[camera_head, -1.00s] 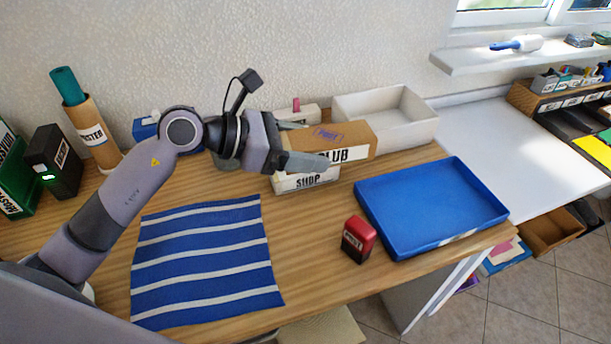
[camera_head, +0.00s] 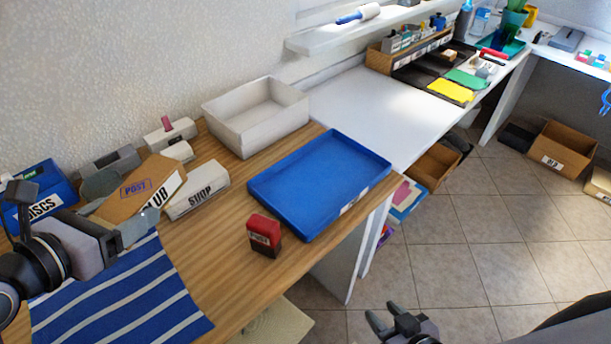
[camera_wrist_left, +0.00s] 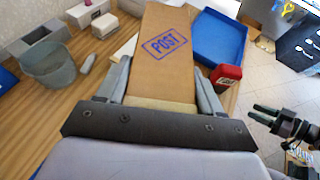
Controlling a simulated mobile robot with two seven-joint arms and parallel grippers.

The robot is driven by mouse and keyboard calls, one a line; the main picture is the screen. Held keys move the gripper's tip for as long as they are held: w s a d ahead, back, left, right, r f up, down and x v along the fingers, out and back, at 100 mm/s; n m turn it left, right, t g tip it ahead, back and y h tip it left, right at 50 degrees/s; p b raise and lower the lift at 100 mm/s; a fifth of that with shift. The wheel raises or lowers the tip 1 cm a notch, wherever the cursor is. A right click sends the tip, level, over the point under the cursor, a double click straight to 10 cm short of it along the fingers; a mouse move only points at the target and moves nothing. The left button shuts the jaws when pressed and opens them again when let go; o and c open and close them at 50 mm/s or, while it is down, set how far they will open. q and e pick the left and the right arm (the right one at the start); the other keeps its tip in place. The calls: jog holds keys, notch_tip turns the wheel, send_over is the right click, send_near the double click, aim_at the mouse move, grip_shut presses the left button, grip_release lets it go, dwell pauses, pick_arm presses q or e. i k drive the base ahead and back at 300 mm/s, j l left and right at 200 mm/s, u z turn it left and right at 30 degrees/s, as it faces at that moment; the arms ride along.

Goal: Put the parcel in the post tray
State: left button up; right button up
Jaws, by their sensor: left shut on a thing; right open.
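The parcel (camera_head: 168,188) is a brown box with a blue POST stamp and a white label ending in "LUB". My left gripper (camera_head: 118,212) is shut on its near end, in front of the SHOP box. The left wrist view shows the parcel (camera_wrist_left: 165,75) between both fingers, pointing away from the palm. A shallow blue tray (camera_head: 318,222) lies empty at the table's right end, right of the parcel; the label on its front rim is too small to read. My right gripper (camera_head: 388,318) is open and empty, over the floor beyond the table's front edge.
A red and black stamp block (camera_head: 264,235) stands just left of the blue tray. A deep white bin (camera_head: 258,128) stands behind. A white SHOP box (camera_head: 197,190) sits beside the parcel. A striped cloth (camera_head: 130,300) covers the front left; bare wood lies between it and the stamp.

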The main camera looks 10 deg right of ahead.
aim_at(341, 181)
jog(key=i+l+z, duration=0.1)
jog(key=z, duration=0.25)
jog(key=i+l+z, duration=0.15)
jog(key=z, duration=0.25)
jog(key=i+l+z, duration=0.15)
jog(key=z, duration=0.2)
jog(key=l, duration=0.1)
